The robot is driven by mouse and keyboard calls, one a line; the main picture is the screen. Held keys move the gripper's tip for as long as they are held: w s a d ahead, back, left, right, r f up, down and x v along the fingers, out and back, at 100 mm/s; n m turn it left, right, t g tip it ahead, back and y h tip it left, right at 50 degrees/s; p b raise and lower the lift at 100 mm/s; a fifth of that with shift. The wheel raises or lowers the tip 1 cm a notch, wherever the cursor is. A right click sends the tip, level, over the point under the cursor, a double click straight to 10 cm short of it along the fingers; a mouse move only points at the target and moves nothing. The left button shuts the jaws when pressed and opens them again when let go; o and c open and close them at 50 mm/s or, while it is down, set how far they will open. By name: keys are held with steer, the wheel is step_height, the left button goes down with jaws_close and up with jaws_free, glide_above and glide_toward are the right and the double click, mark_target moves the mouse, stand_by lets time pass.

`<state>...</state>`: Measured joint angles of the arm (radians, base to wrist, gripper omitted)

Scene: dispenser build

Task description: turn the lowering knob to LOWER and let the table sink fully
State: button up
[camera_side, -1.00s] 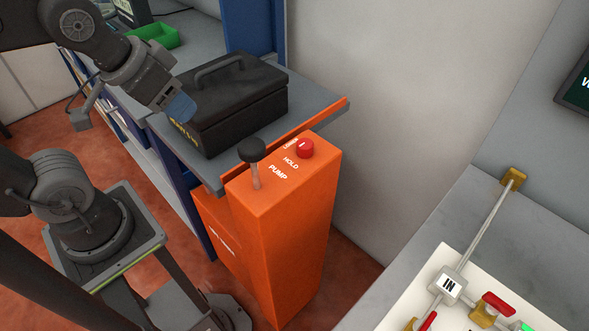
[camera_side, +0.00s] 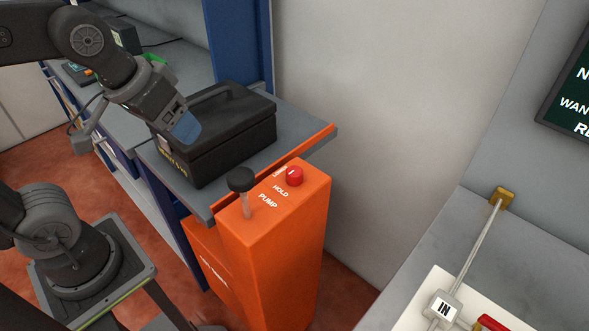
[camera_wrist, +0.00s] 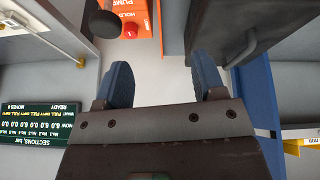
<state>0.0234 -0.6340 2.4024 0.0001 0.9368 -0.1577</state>
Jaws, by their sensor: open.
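The red lowering knob (camera_side: 294,176) sits on top of the orange pump column (camera_side: 270,245), beside the printed word HOLD. The grey lift table (camera_side: 303,124) with an orange edge stands level with about the column's top. My gripper (camera_side: 187,128) is open and empty, in front of the black box on the table, left of the knob and apart from it. In the wrist view, the gripper (camera_wrist: 163,80) has parted blue fingers, and the red knob (camera_wrist: 130,31) shows beyond them.
A black case (camera_side: 228,130) with a handle rests on the table. The black-topped pump lever (camera_side: 240,179) stands up near the knob. A bench with piping (camera_side: 468,255) is at right. A dark display (camera_wrist: 40,122) shows in the wrist view.

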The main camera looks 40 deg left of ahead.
steer(key=w+d+n+g, duration=0.35)
steer(key=w+n, duration=0.35)
steer(key=w, duration=0.4)
steer(key=n+g, duration=0.2)
steer(key=n, duration=0.3)
glide_toward(294, 170)
steer(key=shift+t, duration=0.25)
steer(key=f, duration=1)
steer(key=shift+s+f, duration=0.2)
steer(key=shift+c, duration=0.4)
steer(key=c, duration=0.8)
steer(key=shift+c, duration=0.2)
